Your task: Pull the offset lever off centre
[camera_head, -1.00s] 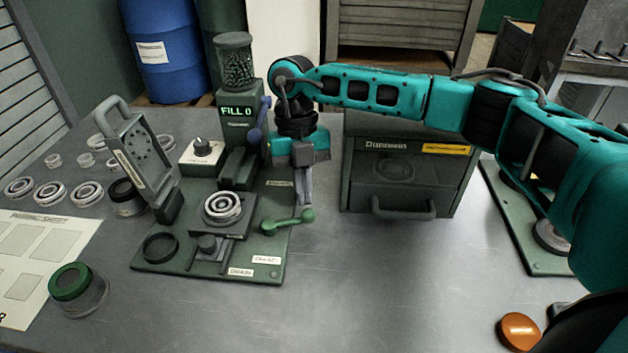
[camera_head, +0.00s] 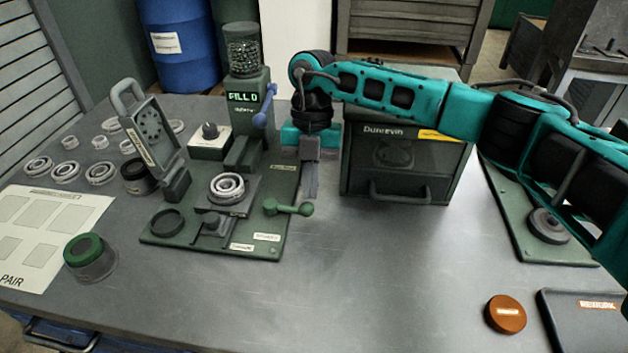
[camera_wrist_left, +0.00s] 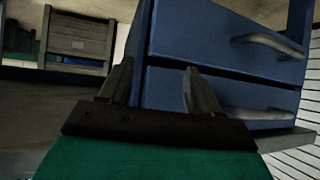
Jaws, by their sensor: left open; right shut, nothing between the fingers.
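A green lever with a ball end (camera_head: 288,208) sits on the right side of the green fixture base (camera_head: 215,245). It points right and slightly towards the front. A blue lever (camera_head: 264,114) is on the fill column behind it. I cannot read which label names the offset lever. My right gripper (camera_head: 311,194) points down, shut and empty, with its tips just behind the green lever's ball end; I cannot tell if they touch. In the left wrist view my left gripper (camera_wrist_left: 158,92) is open and empty, facing blue drawers (camera_wrist_left: 225,60).
Bearing rings (camera_head: 228,187) sit on the fixture's centre mount. A dark green cabinet (camera_head: 405,165) stands right of my right gripper. An orange disc (camera_head: 505,314) lies front right. The table's front middle is clear.

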